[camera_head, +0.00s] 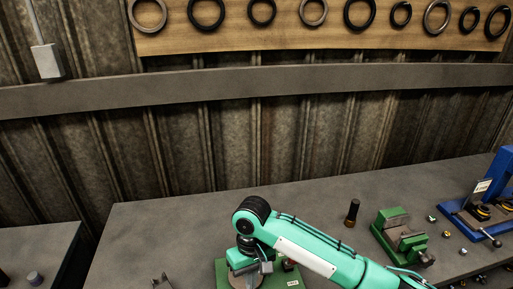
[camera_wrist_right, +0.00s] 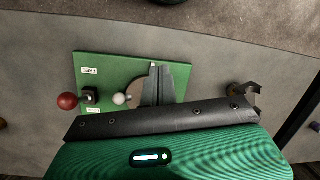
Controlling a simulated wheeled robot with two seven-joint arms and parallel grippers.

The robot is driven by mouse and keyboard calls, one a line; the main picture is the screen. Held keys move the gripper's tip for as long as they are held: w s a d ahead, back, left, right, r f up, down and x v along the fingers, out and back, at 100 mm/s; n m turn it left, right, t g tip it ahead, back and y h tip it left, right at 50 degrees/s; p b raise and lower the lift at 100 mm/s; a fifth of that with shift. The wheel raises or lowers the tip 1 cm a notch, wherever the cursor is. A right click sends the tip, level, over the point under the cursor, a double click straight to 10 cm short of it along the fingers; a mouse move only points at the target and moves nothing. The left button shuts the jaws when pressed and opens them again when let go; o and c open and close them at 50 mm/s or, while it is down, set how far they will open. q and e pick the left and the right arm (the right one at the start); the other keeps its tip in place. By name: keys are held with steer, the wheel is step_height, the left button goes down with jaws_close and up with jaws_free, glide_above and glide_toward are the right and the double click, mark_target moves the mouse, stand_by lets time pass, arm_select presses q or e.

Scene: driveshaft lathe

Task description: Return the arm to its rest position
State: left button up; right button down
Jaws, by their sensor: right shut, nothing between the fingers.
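My right arm (camera_head: 310,250) is teal and comes in from the lower right in the head view, bent down at its black joint over a green fixture (camera_head: 222,272). My right gripper (camera_wrist_right: 158,68) is shut and empty. In the wrist view its grey fingers lie in front of the green base plate (camera_wrist_right: 100,62), which carries a red ball knob (camera_wrist_right: 68,101) and a pale knob. I cannot tell whether the fingertips touch the fixture. My left gripper is not in view.
On the grey bench (camera_head: 170,225) stand a black cylinder (camera_head: 352,212), a green vise (camera_head: 393,218) and a blue press (camera_head: 500,185), with small parts nearby. A small metal item (camera_head: 161,281) sits left of the fixture. Rings hang on a wooden board (camera_head: 285,38).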

steer(key=s+d+f+t+y, duration=0.1)
steer(key=s+f+t+y, duration=0.1)
steer(key=s+f+y, duration=0.5)
steer(key=s+d+f+m+t+h, duration=0.1)
steer(key=s+d+m+t+h, duration=0.15)
steer(key=s+d, duration=0.7)
steer(key=s+d+f+m+t+h, duration=0.15)
steer(key=s+d+h, duration=0.3)
steer(key=d, duration=0.95)
step_height(320, 180, down, 32)
steer(key=s+r+g, duration=0.1)
steer(key=s+g, duration=0.1)
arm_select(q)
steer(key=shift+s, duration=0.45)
arm_select(e)
steer(key=s+d+f, duration=0.3)
steer(key=s+f, duration=1.6)
steer(key=shift+g, duration=0.4)
